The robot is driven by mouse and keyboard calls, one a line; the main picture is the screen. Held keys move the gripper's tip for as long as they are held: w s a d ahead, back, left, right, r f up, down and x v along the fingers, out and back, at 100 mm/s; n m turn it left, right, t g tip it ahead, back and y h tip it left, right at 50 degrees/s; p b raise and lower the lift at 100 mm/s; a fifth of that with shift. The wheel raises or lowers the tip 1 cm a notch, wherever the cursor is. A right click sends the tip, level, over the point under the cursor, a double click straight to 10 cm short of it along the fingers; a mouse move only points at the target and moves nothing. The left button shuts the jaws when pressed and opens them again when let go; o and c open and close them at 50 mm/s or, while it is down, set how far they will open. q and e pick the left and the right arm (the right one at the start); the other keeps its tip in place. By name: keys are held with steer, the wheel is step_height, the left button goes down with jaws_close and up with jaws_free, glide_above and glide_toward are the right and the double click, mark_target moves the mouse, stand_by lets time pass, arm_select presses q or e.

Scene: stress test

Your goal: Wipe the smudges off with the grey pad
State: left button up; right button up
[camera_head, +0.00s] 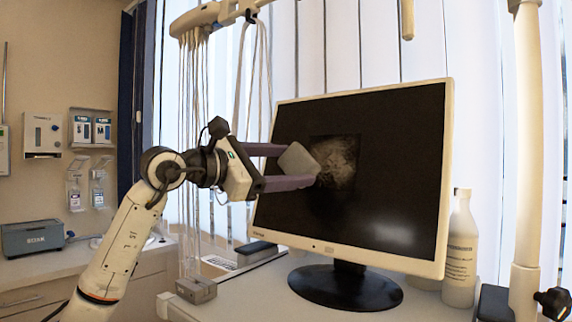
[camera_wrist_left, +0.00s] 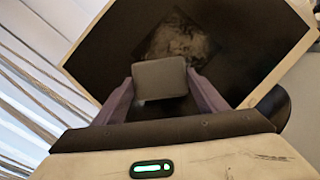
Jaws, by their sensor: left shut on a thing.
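The monitor (camera_head: 400,130) stands on a round black base, tilted a little, with a pale frame. A greyish smudge (camera_head: 338,160) lies in a darker square patch near the middle of its black screen. The smudge also shows in the left wrist view (camera_wrist_left: 183,40). My left gripper (camera_head: 300,165) is shut on the grey pad (camera_head: 297,158), holding it between its purple fingers in front of the screen, just left of the smudge. In the left wrist view the grey pad (camera_wrist_left: 160,79) hides part of the screen behind it. I cannot tell whether the pad touches the screen. My right gripper is not in view.
A white bottle (camera_head: 461,250) stands close to the monitor's right side. A pale pole (camera_head: 529,150) rises further right. A grey box (camera_head: 196,290) sits at the desk's front left. Cords (camera_head: 195,90) hang behind my left arm.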

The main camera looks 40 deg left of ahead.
arm_select(q)
steer(key=shift+w+f, duration=0.2)
steer(key=shift+w, duration=0.35)
